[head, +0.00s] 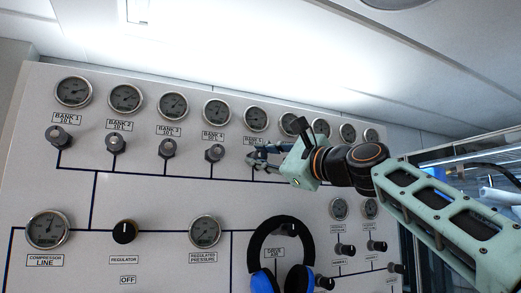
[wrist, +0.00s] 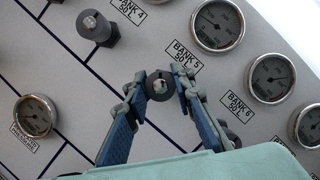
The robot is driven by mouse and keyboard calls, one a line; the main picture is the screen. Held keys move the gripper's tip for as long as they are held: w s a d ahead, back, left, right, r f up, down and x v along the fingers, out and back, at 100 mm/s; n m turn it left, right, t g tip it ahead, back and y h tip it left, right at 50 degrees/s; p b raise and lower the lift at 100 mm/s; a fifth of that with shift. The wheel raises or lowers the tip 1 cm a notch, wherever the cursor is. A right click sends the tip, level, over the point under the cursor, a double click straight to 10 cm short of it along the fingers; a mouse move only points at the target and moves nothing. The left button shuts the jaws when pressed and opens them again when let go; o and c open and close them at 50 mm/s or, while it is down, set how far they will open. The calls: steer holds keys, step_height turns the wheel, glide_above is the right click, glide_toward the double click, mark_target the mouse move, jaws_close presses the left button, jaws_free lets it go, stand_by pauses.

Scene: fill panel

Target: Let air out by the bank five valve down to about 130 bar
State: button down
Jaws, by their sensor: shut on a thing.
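The bank five valve (wrist: 158,84) is a dark round knob with a pale centre, below its BANK 5 label (wrist: 184,58). My gripper (wrist: 157,88) is shut on it, with one finger on each side in the wrist view. In the head view my gripper (head: 262,158) reaches the panel from the right and its fingers hide most of the knob. The bank five gauge (wrist: 218,25) is a round dial above the label, and it also shows in the head view (head: 256,119). Its needle is visible in the wrist view, but the figures are too small to read.
The bank four valve (wrist: 97,27) stands to the left, clear of my fingers. The bank six gauge (wrist: 272,77) is to the right. Blue headphones (head: 281,262) hang below my gripper. A regulator knob (head: 124,232) is lower left on the panel (head: 75,195).

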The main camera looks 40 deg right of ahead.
steer(key=n, duration=0.2)
steer(key=n+g+y, duration=0.1)
steer(key=n, duration=0.2)
steer(key=shift+g, duration=0.3)
steer(key=shift+n+g+y, duration=0.3)
steer(key=shift+n+g, duration=0.3)
steer(key=shift+n, duration=1)
steer(key=shift+f, duration=0.1)
steer(key=c, duration=1.6)
jaws_free()
steer(key=s, duration=0.4)
steer(key=s+d, duration=0.1)
steer(key=s, duration=0.7)
steer(key=shift+d, duration=0.35)
